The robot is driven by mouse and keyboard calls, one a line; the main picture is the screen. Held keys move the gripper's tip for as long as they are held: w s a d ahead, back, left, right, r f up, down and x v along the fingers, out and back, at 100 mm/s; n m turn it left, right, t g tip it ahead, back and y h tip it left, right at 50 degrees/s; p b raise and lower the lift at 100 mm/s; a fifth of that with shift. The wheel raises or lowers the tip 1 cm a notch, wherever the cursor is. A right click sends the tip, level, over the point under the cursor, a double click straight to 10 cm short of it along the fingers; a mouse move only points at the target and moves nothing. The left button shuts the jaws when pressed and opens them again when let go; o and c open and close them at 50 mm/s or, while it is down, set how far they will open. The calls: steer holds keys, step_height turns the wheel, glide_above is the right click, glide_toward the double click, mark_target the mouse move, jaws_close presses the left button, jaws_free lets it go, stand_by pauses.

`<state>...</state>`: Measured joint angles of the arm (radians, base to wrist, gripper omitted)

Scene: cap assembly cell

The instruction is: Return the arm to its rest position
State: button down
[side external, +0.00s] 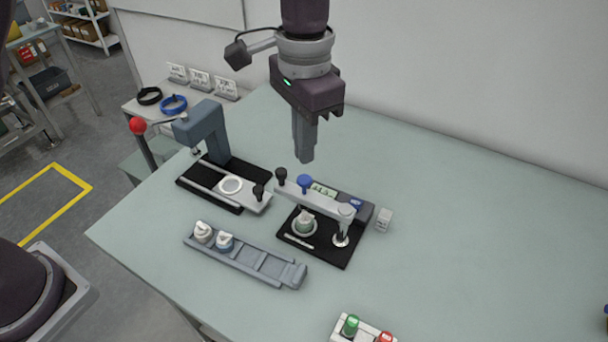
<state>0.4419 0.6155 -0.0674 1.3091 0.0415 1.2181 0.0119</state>
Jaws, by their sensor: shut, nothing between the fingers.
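My gripper (306,158) hangs fingers down above the table (455,215), over the back of the work area. Its fingers are together with nothing between them. Below and in front of it stands a black-based fixture (328,254) with a grey bridge bar (325,197) and a blue knob (304,181). A pale round part with a greenish rim (305,223) sits in a ring on that fixture. The gripper appears clear of the fixture.
A press with a red-ball lever (138,126) stands to the left. A grey slotted tray (262,264) in front holds two white-topped parts (203,232). A box with green and red buttons (362,330) lies at the front edge. The table's right side is largely free.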

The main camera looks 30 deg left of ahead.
steer(key=shift+r, duration=0.7)
steer(key=shift+a+r, duration=0.1)
steer(key=shift+a, duration=0.05)
steer(key=s+a+r+n+t, duration=0.3)
steer(key=s+a+r, duration=0.75)
steer(key=a, duration=0.35)
steer(key=s+a+f+n+t, duration=0.1)
steer(key=s+a+f, duration=0.1)
steer(key=s, duration=0.4)
steer(key=s+a+f+n+t, duration=0.1)
steer(key=s+a+f+n, duration=0.1)
steer(key=s+a, duration=0.2)
steer(key=s, duration=0.3)
steer(key=shift+f+t, duration=0.3)
